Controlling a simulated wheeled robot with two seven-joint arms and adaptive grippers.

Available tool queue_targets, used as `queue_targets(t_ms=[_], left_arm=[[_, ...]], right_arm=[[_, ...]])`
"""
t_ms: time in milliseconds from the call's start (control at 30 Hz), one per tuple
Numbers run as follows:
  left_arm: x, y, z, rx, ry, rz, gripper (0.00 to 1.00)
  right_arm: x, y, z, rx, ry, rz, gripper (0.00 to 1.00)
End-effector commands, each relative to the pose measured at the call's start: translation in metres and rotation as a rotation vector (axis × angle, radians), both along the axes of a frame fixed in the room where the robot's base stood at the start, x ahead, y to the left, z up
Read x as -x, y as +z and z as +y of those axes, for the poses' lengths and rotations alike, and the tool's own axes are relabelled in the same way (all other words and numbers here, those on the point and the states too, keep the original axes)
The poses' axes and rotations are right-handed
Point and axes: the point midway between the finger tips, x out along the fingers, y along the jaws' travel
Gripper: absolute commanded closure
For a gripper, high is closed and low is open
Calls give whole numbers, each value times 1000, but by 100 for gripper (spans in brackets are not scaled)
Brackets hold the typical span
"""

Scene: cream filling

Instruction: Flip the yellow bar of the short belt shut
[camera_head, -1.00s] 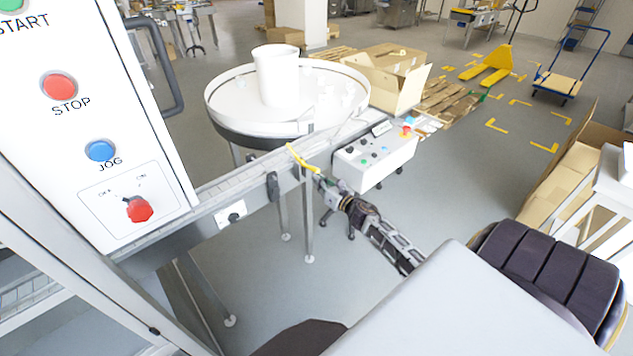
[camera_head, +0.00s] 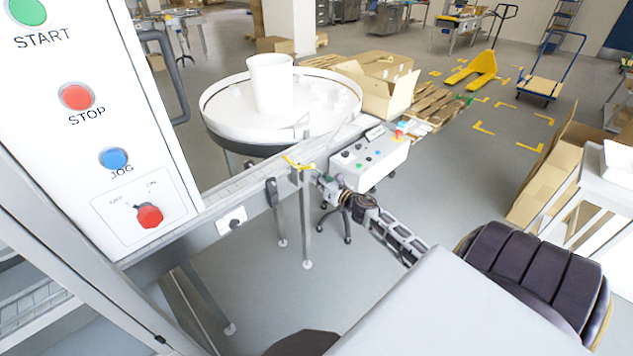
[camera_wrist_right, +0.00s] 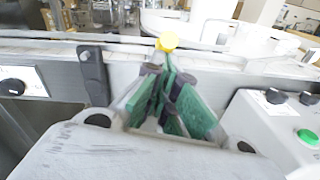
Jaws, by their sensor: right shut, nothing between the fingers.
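The short belt (camera_head: 240,186) runs from the white control cabinet to the round white table. The yellow bar (camera_head: 297,163) lies low over the belt at a shallow slant, its near end at the belt's front edge. My right gripper (camera_head: 318,179) is shut and empty, just in front of that edge, close to the bar's near end. In the right wrist view, the bar shows as a round yellow end (camera_wrist_right: 167,41) just beyond the green fingertips (camera_wrist_right: 163,76); I cannot tell whether they touch. My left gripper is not in view.
A control box (camera_head: 368,160) with buttons sits right of my right gripper. A dark bracket (camera_head: 272,192) stands on the belt's front side. The round table (camera_head: 225,125) holds a white bin (camera_head: 270,85). The cabinet (camera_head: 60,140) stands left. Open floor lies in front.

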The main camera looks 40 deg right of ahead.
Motion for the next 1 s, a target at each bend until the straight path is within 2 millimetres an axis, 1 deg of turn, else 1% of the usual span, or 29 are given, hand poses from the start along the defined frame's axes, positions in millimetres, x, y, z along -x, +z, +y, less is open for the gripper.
queue_targets(t_ms=[33,100,300,1000], left_arm=[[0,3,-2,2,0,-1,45],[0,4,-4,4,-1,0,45],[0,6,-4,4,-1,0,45],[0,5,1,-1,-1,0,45]], right_arm=[[-1,5,0,0,1,0,100],[-2,9,1,0,1,0,100],[-4,15,0,0,0,-1,100],[-7,22,-1,1,-1,-12,100]])
